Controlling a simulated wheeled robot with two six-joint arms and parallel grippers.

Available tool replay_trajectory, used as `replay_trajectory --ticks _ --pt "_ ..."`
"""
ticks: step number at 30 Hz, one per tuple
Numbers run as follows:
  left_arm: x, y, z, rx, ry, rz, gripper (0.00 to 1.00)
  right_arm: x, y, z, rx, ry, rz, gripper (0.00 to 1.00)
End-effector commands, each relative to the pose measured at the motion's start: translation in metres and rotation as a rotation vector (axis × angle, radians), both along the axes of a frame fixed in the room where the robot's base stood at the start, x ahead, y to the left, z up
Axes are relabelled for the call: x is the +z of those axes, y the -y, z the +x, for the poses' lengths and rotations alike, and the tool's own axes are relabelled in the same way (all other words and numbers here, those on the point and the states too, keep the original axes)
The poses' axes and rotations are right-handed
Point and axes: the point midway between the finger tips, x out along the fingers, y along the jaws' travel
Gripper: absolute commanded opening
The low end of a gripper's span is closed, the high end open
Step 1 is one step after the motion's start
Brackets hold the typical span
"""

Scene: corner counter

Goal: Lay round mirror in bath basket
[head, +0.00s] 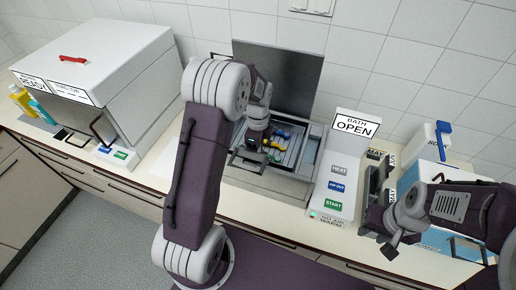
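I cannot make out a round mirror in the head view. The bath basket (311,152) sits in the open bath, with small blue, yellow and dark pieces in or beside it. My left arm stands in front and hides part of the bath. My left gripper (254,143) points down at the left side of the basket; its fingertips are too small and dark to read. My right gripper (375,200) is right of the bath controls, beside dark upright pieces. Whether it is open or holds something is unclear.
The bath panel (343,180) has a sign reading BATH OPEN and several buttons. The raised dark lid (290,75) stands behind the bath. A large white box (105,55) with a red handle fills the left counter. A white and blue container (428,150) stands at right.

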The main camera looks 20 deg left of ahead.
Motion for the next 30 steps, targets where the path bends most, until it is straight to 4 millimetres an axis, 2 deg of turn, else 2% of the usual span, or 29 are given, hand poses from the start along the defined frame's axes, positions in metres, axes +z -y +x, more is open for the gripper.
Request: replay_trajectory --ticks 14,15,17,26,30 --pt "-0.008 0.0 0.0 0.0 0.0 0.0 0.0 -0.004 0.0 0.0 0.0 0.0 0.0 0.36" --pt "-0.007 0.0 0.0 0.0 0.0 0.0 0.22 -0.004 0.0 0.0 0.0 0.0 0.0 0.36" --pt "-0.007 0.0 0.0 0.0 0.0 0.0 0.39 -0.004 0.0 0.0 0.0 0.0 0.0 0.36" --pt "-0.006 0.0 0.0 0.0 -0.001 0.0 0.39 -0.002 0.0 0.0 0.0 0.0 0.0 0.36" --pt "0.005 0.0 0.0 0.0 0.0 0.0 0.39 0.007 0.0 0.0 0.0 0.0 0.0 0.36"
